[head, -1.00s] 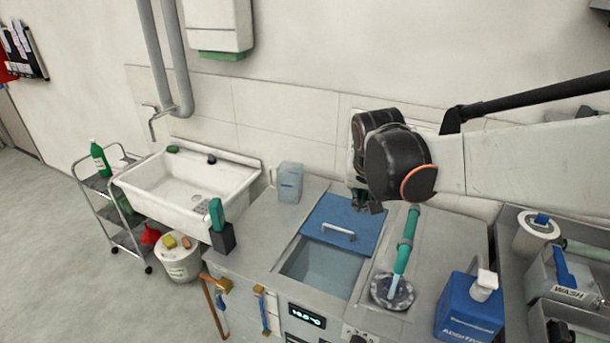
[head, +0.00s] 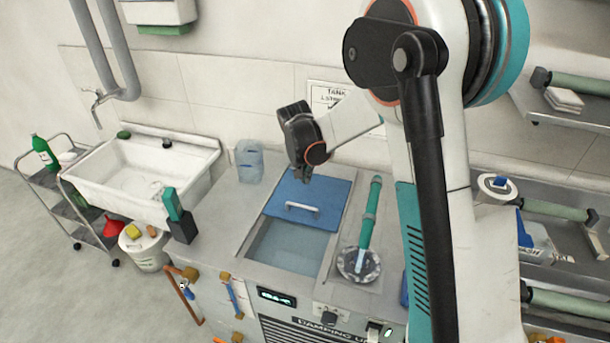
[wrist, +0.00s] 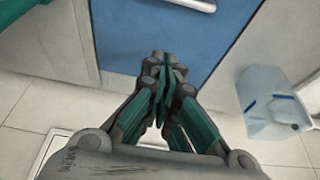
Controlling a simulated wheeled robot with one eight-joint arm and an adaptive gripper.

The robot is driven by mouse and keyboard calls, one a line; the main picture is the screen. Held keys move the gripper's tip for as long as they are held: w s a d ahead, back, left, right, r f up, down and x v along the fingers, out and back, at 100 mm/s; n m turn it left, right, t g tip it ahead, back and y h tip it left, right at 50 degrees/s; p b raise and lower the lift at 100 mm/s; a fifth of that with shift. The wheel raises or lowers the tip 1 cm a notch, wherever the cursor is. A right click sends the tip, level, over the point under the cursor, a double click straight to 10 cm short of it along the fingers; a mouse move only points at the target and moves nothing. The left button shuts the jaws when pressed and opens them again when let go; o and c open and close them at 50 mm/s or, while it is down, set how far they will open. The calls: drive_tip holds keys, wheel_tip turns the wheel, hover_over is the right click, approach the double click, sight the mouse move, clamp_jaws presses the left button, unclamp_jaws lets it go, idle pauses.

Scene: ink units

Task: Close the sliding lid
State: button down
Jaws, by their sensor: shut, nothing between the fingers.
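The blue sliding lid (head: 325,191) covers the back part of the tank in the counter, and the front part of the tank opening (head: 290,245) is uncovered. A pale bar handle (head: 302,207) runs across the lid near its front edge. In the wrist view the blue lid (wrist: 185,35) fills the upper middle, with the handle (wrist: 196,4) at the top edge. My gripper (head: 302,175) is above the lid's back edge, behind the handle. Its fingertips (wrist: 163,62) are together and empty, apart from the handle. I cannot tell whether they touch the lid.
A clear jug (head: 249,162) stands left of the lid. A teal-handled tool (head: 368,215) lies right of the tank, its end in a round dish (head: 358,264). A white sink (head: 140,178) is at the left. The wall rises close behind the counter.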

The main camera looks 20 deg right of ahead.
drive_tip(key=b, duration=0.2)
hover_over(308, 200)
wheel_tip(308, 200, down, 7)
drive_tip(key=shift+r, duration=0.1)
drive_tip(key=shift+s+a+f+b, duration=0.2)
drive_tip(key=shift+s+a, duration=0.3)
drive_tip(key=shift+s, duration=0.35)
drive_tip(key=shift+s+a+f+b, duration=0.15)
drive_tip(key=shift+s+a, duration=0.35)
drive_tip(key=shift+s, duration=0.3)
drive_tip(key=shift+s+a, duration=0.1)
drive_tip(key=shift+s, duration=0.05)
drive_tip(key=s+a+b, duration=0.1)
drive_tip(key=s+a, duration=0.9)
drive_tip(key=s, duration=0.5)
drive_tip(key=shift+s, duration=0.15)
drive_tip(key=shift+a, duration=0.1)
